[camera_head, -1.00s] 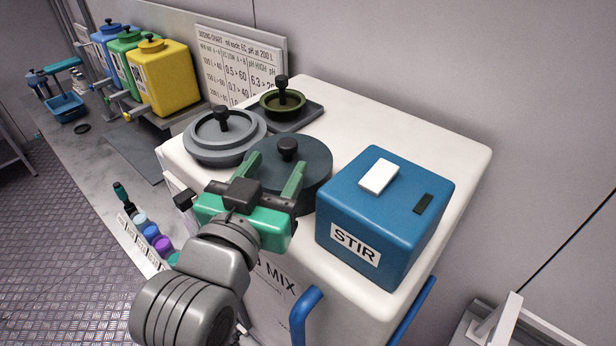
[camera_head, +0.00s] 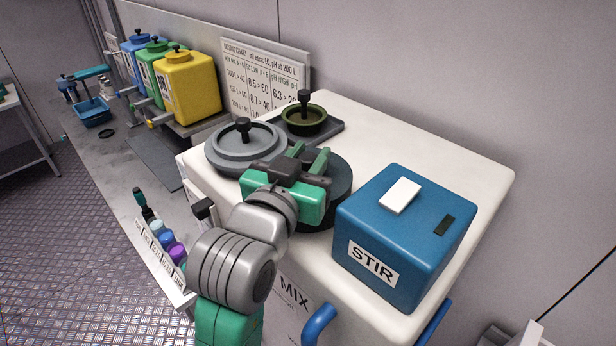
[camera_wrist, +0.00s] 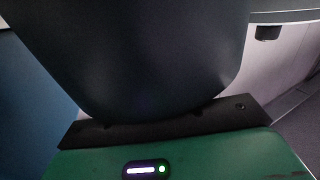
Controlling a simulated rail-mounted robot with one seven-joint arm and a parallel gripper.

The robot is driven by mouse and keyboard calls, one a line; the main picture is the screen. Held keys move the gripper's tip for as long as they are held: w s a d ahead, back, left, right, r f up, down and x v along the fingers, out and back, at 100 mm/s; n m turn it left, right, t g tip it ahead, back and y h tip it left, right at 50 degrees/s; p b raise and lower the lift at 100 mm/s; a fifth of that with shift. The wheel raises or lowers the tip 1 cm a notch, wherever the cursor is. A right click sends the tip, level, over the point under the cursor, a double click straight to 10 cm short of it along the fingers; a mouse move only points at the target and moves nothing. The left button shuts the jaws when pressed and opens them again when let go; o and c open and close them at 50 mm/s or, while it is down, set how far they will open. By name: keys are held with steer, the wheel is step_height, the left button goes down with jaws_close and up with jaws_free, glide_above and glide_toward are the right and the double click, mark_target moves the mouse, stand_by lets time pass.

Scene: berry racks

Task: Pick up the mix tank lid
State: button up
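The dark round lid (camera_head: 341,172), which I take to be the mix tank lid, lies flat on the white tank top (camera_head: 420,150). My gripper (camera_head: 308,157) is over its middle. Its two green fingers are close together on either side of the black knob and appear shut on it. The knob is mostly hidden by the fingers. The lid's near left part is hidden behind my gripper. In the wrist view a large dark surface, apparently the lid (camera_wrist: 150,55), fills the middle; the fingertips do not show there.
A blue STIR box (camera_head: 400,240) stands close on the right. A grey round lid (camera_head: 222,155) with a black knob is close on the left. Behind is an olive cup (camera_head: 303,124) on a dark tray (camera_head: 330,131). The tank top's back right is clear.

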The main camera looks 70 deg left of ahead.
steer(key=c, duration=0.3)
steer(key=shift+r, duration=0.15)
steer(key=shift+c, duration=0.2)
